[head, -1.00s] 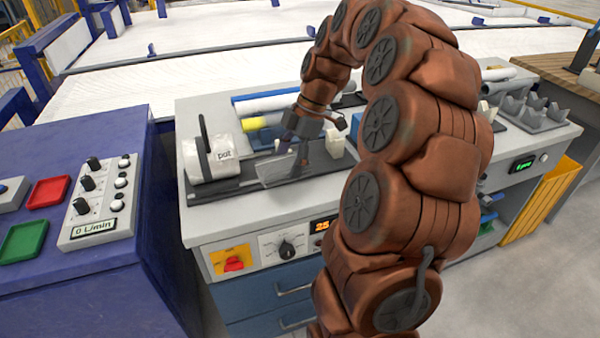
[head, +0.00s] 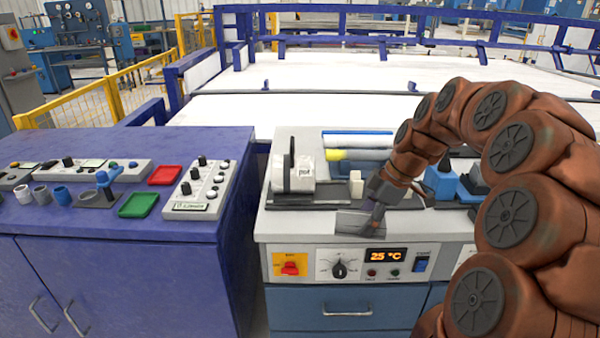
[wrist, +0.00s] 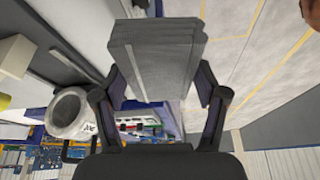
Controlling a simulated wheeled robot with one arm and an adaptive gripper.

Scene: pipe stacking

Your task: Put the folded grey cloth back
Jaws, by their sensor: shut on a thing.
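The folded grey cloth (head: 356,222) is in my gripper (head: 375,218), over the front edge of the grey bench in the head view. I cannot tell whether it touches the bench. In the wrist view, the cloth (wrist: 155,50) is a layered grey block between the two dark fingers of my gripper (wrist: 160,88). The fingers press on its two sides, and it sticks out past the fingertips. My arm covers part of the bench's right side in the head view.
A white jar (head: 302,175) with a black handle stands on a dark tray at the bench's left. A white block (head: 356,184) and tubes (head: 358,141) lie behind the cloth. A blue cabinet (head: 120,245) with controls and red and green trays stands left, past a gap.

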